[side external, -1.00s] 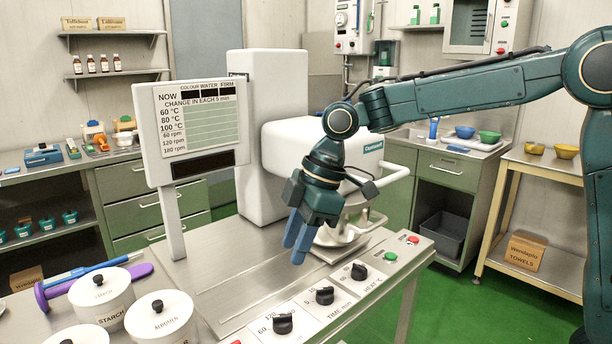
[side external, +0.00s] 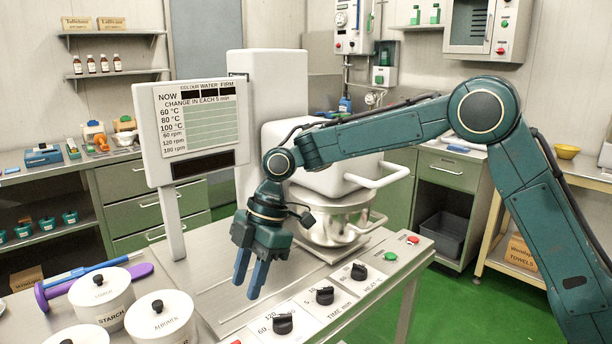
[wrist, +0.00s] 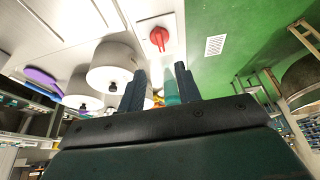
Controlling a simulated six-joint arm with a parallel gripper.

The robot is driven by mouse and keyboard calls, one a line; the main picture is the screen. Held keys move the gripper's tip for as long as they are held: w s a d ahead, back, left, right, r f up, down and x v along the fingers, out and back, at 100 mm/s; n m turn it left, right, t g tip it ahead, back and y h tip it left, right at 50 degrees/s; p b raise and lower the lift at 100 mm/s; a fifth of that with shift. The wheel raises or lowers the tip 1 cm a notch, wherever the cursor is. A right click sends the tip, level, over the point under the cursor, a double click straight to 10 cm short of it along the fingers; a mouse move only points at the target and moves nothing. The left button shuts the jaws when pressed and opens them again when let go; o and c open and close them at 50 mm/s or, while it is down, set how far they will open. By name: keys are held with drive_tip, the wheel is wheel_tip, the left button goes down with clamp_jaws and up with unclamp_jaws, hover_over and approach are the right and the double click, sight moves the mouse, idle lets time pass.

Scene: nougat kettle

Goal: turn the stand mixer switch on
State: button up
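The stand mixer (side external: 330,178) is white, with a steel bowl (side external: 328,225) under its head, behind the steel control panel. The panel holds black knobs for time (side external: 325,295) and heat (side external: 359,271), another black knob (side external: 283,324), a green button (side external: 390,256) and a red button (side external: 413,240). In the wrist view a red rotary knob (wrist: 158,38) sits on a white plate beyond my fingertips. I cannot tell which control is the mixer switch. My gripper (side external: 247,291) points down over the steel top, left of the knobs, its blue fingers apart and empty. It also shows in the wrist view (wrist: 160,68).
The steel top (side external: 225,275) around the gripper is bare.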

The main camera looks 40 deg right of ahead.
drive_tip(key=x, duration=1.3)
drive_tip(key=shift+a+f, duration=0.1)
clamp_jaws()
